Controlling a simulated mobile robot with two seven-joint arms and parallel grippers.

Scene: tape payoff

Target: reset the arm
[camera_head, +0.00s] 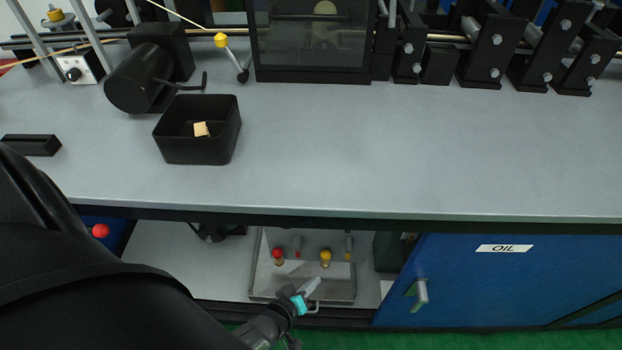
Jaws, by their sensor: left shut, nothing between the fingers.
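My left arm comes in from the lower left and covers that corner of the view. My left gripper (311,291) is small in the picture, low in the middle, in front of the open shelf under the bench. Its fingers are shut and hold nothing. Behind it on the shelf is a grey metal tray (262,268) with red-topped and yellow-topped items. I cannot tell whether the gripper touches the tray edge. My right gripper is not in view.
The grey bench top (400,150) is mostly clear. A black bin (190,152) on it holds a small tan piece (201,129). A black motor-like cylinder (137,80) and roller machinery line the back. A blue cabinet door marked OIL (480,285) is at the lower right.

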